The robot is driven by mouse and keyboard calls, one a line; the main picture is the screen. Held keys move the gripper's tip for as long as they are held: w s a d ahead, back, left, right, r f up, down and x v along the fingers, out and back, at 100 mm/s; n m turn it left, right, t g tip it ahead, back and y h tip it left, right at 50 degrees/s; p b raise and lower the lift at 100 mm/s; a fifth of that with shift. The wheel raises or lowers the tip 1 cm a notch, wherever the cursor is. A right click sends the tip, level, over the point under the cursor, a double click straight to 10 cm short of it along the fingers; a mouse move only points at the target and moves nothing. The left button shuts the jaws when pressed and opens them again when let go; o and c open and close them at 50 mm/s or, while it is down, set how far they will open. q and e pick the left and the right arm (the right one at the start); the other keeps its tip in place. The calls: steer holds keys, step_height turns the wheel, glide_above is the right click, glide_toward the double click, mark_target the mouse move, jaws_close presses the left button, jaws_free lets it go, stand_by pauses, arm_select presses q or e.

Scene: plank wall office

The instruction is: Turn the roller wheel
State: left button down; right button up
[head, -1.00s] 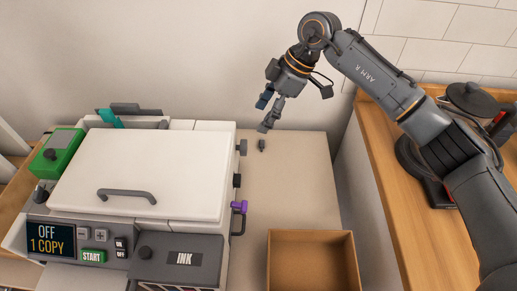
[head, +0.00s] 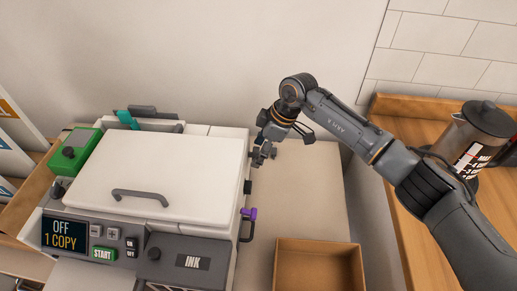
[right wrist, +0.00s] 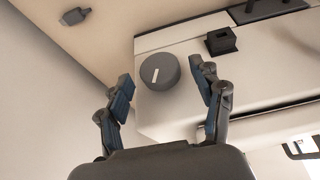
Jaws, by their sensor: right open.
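The roller wheel (right wrist: 158,72) is a dark round knob with a white mark on the side of the white printer (right wrist: 190,98). My right gripper (right wrist: 164,84) is open, with one finger on each side of the wheel in the right wrist view; whether they touch it I cannot tell. In the head view, my right gripper (head: 263,154) is at the right side of the printer (head: 165,175), near its back corner, and hides the wheel. My left gripper is not in view.
On the printer's right side are a dark square part (head: 248,187) and a purple lever (head: 249,213) with a handle below. An open cardboard box (head: 318,247) is at the front right. A kettle-like jug (head: 472,140) stands on the wooden counter (head: 415,112). The table strip behind the box is clear.

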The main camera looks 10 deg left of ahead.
steer(key=shift+a+f, duration=0.15)
steer(key=shift+f, duration=0.15)
steer(key=c, duration=1.1)
